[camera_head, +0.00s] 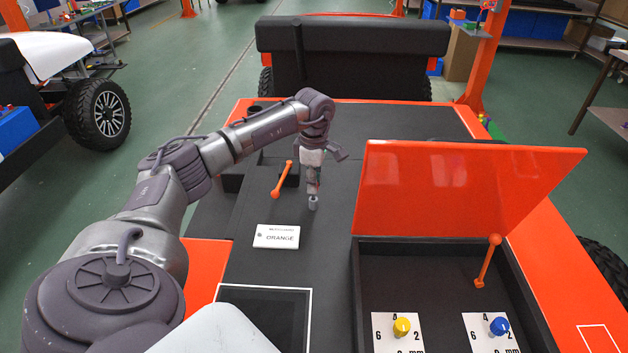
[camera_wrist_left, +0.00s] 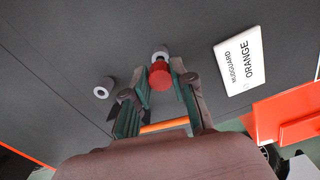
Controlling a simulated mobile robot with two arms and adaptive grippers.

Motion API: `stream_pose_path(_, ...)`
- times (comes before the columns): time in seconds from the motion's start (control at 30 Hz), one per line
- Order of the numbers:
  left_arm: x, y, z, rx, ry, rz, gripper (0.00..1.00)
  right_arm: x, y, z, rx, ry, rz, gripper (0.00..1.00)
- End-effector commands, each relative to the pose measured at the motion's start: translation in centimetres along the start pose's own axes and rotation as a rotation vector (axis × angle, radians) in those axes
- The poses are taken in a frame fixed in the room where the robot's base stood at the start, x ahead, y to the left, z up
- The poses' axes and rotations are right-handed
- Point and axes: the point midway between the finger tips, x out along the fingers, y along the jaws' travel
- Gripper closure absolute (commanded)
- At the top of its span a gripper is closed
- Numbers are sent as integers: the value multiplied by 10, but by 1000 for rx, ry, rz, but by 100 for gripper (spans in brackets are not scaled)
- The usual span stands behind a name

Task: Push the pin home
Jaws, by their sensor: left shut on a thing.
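My left gripper (camera_head: 313,186) points down over the cart's dark deck. In the left wrist view its fingers (camera_wrist_left: 162,84) are closed around a pin with a red round head (camera_wrist_left: 160,74). A grey round part (camera_wrist_left: 160,54) shows just beyond the red head. In the head view a small grey cylinder (camera_head: 313,203) sits directly below the fingertips. I cannot tell how deep the pin sits. A second grey ring (camera_wrist_left: 102,91) is on the deck beside the gripper. My right gripper is not in view.
An orange lever (camera_head: 282,180) stands beside the gripper. A white "ORANGE" mudguard label (camera_head: 277,237) lies in front. At right, an open box with an orange lid (camera_head: 460,195) has a yellow knob (camera_head: 402,328), a blue knob (camera_head: 499,326) and another orange lever (camera_head: 487,262).

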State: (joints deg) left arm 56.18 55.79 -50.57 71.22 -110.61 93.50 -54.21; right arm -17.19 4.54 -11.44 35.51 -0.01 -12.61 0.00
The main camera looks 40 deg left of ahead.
Motion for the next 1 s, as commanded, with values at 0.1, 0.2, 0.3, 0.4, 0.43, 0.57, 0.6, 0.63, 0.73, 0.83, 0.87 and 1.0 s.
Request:
stream_pose_path(0.1, 5, 0, 0, 0, 0, -1, 100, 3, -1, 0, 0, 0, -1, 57)
stream_pose_path(0.2, 8, 0, 0, 0, 0, -1, 100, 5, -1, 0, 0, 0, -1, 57)
stream_pose_path(0.3, 11, 0, 0, 0, 1, -1, 100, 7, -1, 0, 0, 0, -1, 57)
stream_pose_path(0.4, 14, 0, 0, 0, 1, -2, 100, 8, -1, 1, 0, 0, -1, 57)
stream_pose_path(0.43, 15, 0, 0, 0, 1, -2, 100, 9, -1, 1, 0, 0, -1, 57)
stream_pose_path(0.57, 19, 0, 0, 1, 1, -2, 100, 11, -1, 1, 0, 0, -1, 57)
stream_pose_path(0.6, 20, 0, 0, 1, 1, -1, 100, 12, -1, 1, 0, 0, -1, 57)
stream_pose_path(0.63, 21, 0, 0, 1, 1, -1, 100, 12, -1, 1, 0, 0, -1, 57)
stream_pose_path(0.73, 24, 0, 0, 1, 0, -1, 100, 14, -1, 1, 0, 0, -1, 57)
stream_pose_path(0.83, 27, 0, 0, 1, 0, -1, 100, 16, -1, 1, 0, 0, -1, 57)
stream_pose_path(0.87, 28, 0, 0, 1, 0, -1, 100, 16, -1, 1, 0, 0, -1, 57)
stream_pose_path(1.0, 32, 0, 0, 1, 0, -1, 100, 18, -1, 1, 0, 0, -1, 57)
